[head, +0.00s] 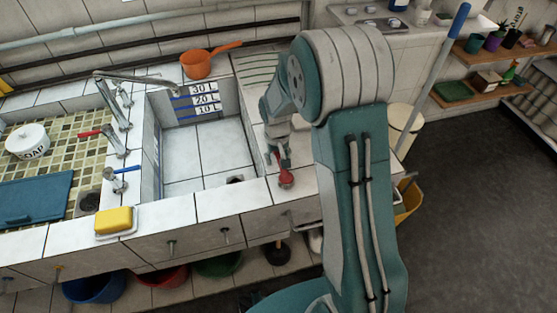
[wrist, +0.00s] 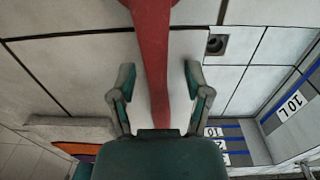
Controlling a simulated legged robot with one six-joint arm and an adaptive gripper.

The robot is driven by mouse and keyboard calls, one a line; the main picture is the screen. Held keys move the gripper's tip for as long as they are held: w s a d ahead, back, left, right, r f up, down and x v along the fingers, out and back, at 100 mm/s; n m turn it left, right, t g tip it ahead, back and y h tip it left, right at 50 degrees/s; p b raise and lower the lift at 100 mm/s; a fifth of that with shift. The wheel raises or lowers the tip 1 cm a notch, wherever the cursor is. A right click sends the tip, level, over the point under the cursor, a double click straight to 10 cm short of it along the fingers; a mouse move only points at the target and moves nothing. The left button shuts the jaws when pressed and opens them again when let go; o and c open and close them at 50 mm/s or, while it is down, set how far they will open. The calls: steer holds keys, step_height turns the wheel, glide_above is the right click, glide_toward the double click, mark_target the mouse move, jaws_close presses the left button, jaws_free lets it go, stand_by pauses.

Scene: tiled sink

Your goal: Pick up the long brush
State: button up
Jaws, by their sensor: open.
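A long red handle (wrist: 153,40), which looks like the long brush, shows in the wrist view. It runs from the top edge down between my fingers, and its lower part is hidden behind my gripper. In the head view its red end (head: 286,178) shows on the tiled counter right of the sink, just below my gripper (head: 277,155). The bristles cannot be made out. My gripper is open, with one finger on each side of the handle in the wrist view (wrist: 159,70). Gaps show between the handle and both fingers.
The tiled sink basin (head: 205,150) lies left of my gripper, with a drain (wrist: 216,44). An orange saucepan (head: 198,65) stands behind it. A yellow sponge (head: 114,220) sits at the front left. A blue-tipped pole (head: 461,18) leans at the right. Open floor lies further right.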

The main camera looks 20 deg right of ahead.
steer(key=shift+d+f, duration=0.1)
jaws_close()
stand_by(0.3)
